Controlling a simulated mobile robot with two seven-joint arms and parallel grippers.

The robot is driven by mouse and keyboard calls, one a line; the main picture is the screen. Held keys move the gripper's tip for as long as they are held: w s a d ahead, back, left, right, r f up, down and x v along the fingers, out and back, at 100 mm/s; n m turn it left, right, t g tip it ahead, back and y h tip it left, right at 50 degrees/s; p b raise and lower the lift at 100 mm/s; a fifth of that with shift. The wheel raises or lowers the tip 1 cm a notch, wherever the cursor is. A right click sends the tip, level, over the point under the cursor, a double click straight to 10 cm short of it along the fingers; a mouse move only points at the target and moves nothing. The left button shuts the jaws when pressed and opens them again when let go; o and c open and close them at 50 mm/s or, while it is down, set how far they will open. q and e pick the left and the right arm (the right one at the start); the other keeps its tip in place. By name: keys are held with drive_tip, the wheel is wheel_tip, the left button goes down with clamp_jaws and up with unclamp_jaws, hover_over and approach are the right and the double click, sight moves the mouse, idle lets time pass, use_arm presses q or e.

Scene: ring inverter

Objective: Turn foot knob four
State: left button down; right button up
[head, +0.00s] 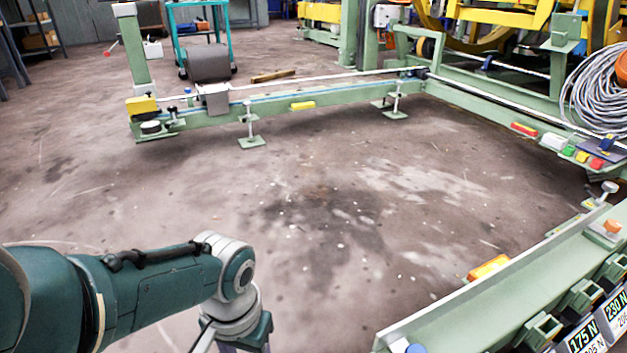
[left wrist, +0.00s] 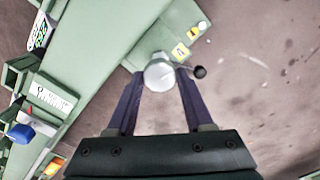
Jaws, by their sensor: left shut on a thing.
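In the left wrist view a pale grey round knob (left wrist: 159,73) sits at the edge of a green plate. A yellow tag (left wrist: 181,52) that seems to read 4 is beside it. My left gripper (left wrist: 164,74) has its two dark fingers on either side of the knob, shut on it. In the head view my left arm reaches down past the bottom edge, so the fingers and this knob are hidden there. My right gripper is in neither view.
A green beam (head: 520,285) with sockets and force labels runs along the lower right. Other levelling feet stand under the far beam (head: 330,97), one of them near its middle (head: 250,132). Coiled grey cable (head: 596,95) hangs at the right. The floor between is open.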

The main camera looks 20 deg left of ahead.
use_arm(q)
drive_tip(key=m, duration=0.5)
drive_tip(key=shift+m, duration=0.3)
drive_tip(key=m, duration=0.5)
drive_tip(key=shift+f+m, duration=0.1)
drive_tip(key=shift+m, duration=0.3)
drive_tip(key=shift+c, duration=1.4)
unclamp_jaws()
drive_tip(key=shift+r, duration=0.2)
wheel_tip(320, 180, up, 10)
drive_tip(key=p, duration=0.9)
drive_tip(key=shift+f+p, duration=0.2)
drive_tip(key=shift+p, duration=0.1)
